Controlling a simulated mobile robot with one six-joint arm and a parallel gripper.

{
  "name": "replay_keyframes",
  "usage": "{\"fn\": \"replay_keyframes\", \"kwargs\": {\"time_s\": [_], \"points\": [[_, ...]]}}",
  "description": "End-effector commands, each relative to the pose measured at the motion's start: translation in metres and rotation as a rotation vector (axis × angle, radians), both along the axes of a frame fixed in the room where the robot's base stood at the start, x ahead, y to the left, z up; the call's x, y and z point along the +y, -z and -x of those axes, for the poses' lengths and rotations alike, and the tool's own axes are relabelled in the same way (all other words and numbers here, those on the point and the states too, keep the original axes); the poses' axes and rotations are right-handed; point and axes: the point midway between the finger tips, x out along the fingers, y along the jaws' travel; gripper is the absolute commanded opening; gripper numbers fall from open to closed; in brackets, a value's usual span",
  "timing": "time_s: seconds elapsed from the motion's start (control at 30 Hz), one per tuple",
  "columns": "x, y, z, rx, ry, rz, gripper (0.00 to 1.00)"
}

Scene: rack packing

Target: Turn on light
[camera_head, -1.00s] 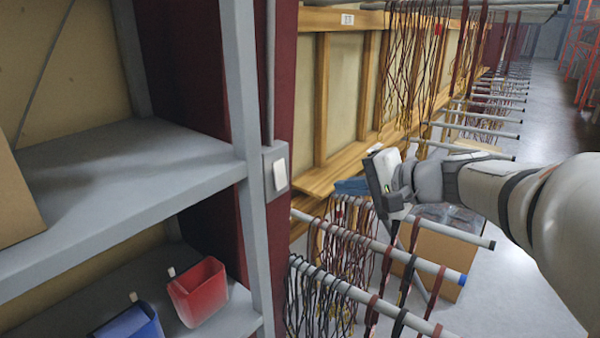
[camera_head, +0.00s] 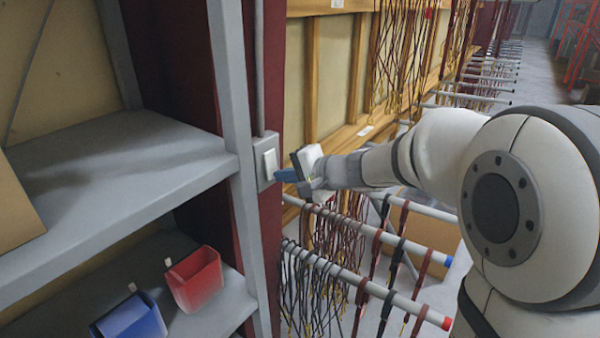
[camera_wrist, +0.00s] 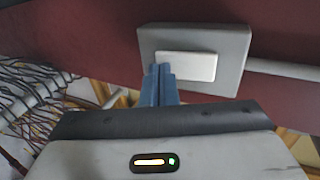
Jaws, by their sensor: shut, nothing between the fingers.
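The light switch (camera_head: 267,161) is a grey box with a white rocker, fixed to a dark red post beside the grey shelf upright. My gripper (camera_head: 277,175) has blue fingers, shut and empty, with their tips close to the lower right of the rocker in the head view. In the wrist view the switch box (camera_wrist: 233,50) shows with its white rocker (camera_wrist: 186,66). There the shut blue fingertips (camera_wrist: 161,70) overlap the left end of the rocker. I cannot tell whether they touch it.
A grey shelf (camera_head: 120,165) stands left, with a red bin (camera_head: 195,280) and a blue bin (camera_head: 130,318) on its lower level. Rails (camera_head: 370,285) hung with dark cables lie below and right of my gripper. A conduit (camera_head: 259,70) runs up from the switch.

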Motion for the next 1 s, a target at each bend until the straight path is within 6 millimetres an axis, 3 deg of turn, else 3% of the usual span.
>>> {"fn": "replay_keyframes", "kwargs": {"time_s": [0.67,0.73,1.0], "points": [[0.006,0.011,-0.005,-0.035,0.001,-0.039,0.00],[0.006,0.003,-0.005,-0.034,0.001,-0.041,0.00],[0.006,0.001,-0.005,-0.033,0.001,-0.040,0.00]]}}
